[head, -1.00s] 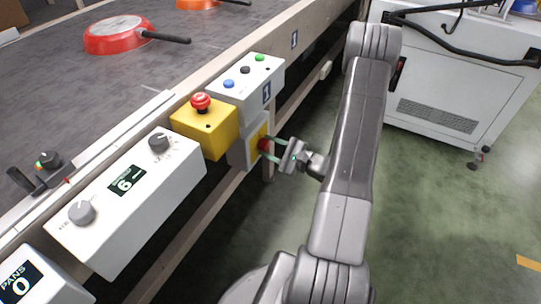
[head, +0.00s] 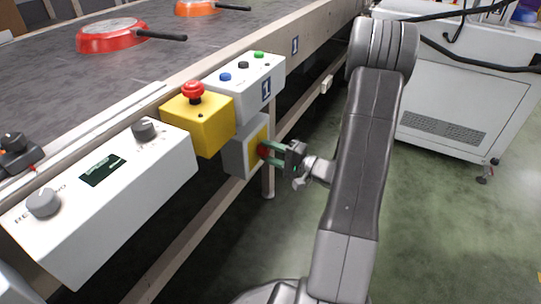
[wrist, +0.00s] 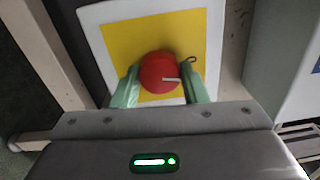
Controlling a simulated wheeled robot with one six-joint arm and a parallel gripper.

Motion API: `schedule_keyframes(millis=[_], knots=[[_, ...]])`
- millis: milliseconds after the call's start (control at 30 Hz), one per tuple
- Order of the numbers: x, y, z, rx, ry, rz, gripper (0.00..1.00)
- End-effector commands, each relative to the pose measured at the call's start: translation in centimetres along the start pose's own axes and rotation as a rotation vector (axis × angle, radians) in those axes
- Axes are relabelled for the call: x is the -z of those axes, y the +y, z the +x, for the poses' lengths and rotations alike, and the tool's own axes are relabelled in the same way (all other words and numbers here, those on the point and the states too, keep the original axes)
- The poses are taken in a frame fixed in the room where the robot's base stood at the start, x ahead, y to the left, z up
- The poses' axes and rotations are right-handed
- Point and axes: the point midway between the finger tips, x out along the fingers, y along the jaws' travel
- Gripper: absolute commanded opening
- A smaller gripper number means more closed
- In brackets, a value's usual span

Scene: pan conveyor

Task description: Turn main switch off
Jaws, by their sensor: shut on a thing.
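The main switch is a red knob (head: 262,151) on a yellow plate on a grey box (head: 237,150), fixed to the conveyor's side below the button panels. In the wrist view the red knob (wrist: 157,68) sits in the middle of the yellow plate (wrist: 118,40). My gripper (head: 273,151) reaches it from the right. In the wrist view its green fingers (wrist: 161,88) are shut on the knob, one on each side. A light mark shows on the knob's face.
A yellow box with a red emergency button (head: 193,90) sits just above left. A white panel with a dark display (head: 103,170) and knobs lies left. Pans, one red (head: 112,35), rest on the belt. A white cabinet (head: 460,90) stands right; green floor between is open.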

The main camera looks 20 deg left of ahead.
Motion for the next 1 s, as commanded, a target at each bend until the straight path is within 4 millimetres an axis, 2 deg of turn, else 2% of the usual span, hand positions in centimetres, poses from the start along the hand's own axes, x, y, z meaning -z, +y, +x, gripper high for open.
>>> schedule_keyframes(millis=[233, 700, 733, 800, 1000], knots=[[-0.03, 0.1, -0.03, -0.002, -0.002, -0.061, 0.17], [-0.04, 0.1, -0.03, -0.002, -0.003, -0.071, 0.17], [-0.04, 0.1, -0.04, -0.002, -0.003, -0.071, 0.45], [-0.03, 0.09, -0.03, -0.002, -0.003, -0.071, 0.59], [-0.01, 0.04, -0.02, -0.001, -0.002, -0.072, 0.61]])
